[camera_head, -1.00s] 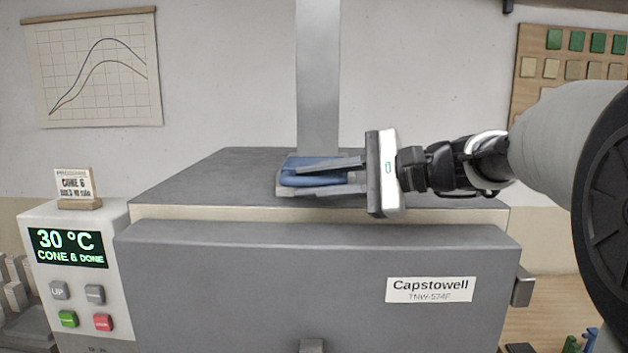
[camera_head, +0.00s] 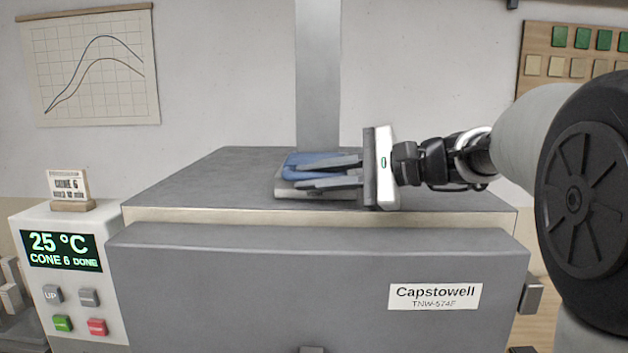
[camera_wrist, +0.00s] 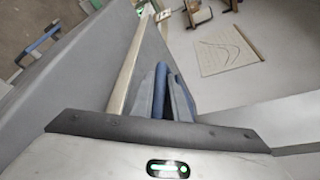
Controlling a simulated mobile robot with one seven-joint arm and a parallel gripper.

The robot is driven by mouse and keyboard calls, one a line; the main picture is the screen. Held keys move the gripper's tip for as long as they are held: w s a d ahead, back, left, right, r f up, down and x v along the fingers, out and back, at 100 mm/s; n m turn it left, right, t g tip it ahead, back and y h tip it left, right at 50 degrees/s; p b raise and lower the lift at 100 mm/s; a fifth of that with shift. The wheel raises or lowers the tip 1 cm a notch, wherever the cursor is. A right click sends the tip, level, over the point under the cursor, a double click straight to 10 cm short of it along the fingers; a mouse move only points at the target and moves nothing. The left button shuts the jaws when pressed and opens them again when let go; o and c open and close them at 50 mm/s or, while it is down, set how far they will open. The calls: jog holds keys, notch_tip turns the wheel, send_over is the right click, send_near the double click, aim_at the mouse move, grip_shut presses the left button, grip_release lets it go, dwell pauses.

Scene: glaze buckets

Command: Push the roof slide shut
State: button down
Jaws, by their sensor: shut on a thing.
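The roof slide (camera_head: 322,194) sits on top of the grey kiln (camera_head: 190,180), at the foot of a vertical duct. It is a pale plate with a blue part (camera_head: 312,160) on it. My gripper (camera_head: 305,173) reaches in from the right, low over the kiln roof, its fingers shut on the blue part. In the wrist view the blue part (camera_wrist: 160,92) shows between the two grey fingers (camera_wrist: 163,90). The fingers hide much of the slide, so I cannot tell how far it is open.
The duct (camera_head: 318,80) rises right behind the slide. The kiln front (camera_head: 250,280) carries a Capstowell label (camera_head: 435,296). A controller (camera_head: 62,250) at the left reads 25 °C and CONE 6 DONE. The left part of the roof is clear.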

jog(key=shift+w+f, duration=0.1)
jog(key=shift+w, duration=0.6)
jog(key=shift+s, duration=0.15)
jog(key=c, duration=2)
grip_release()
jog(key=shift+s, duration=0.1)
jog(key=b+v, duration=0.1)
jog(key=v, duration=1.6)
jog(key=shift+d, duration=0.3)
jog(key=shift+d, duration=0.1)
